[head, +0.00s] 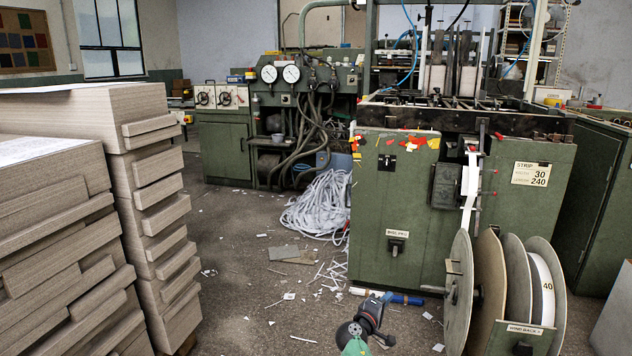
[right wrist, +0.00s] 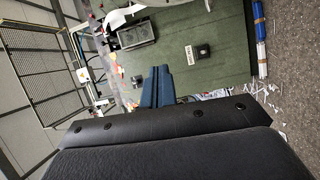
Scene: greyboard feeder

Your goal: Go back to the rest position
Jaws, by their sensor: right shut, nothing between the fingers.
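My right gripper (head: 382,302) shows low in the middle of the head view, in front of the green machine. Its two blue-grey fingers (right wrist: 158,88) show in the right wrist view, closed together with nothing between them. My left gripper is not in the head view.
Tall stacks of greyboard (head: 150,190) stand at the left. The green feeder machine (head: 395,200) fills the middle right, with large strip reels (head: 490,290) in front of it. A blue tube (head: 402,299) lies at the machine's foot. Paper scraps litter the open floor (head: 250,270).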

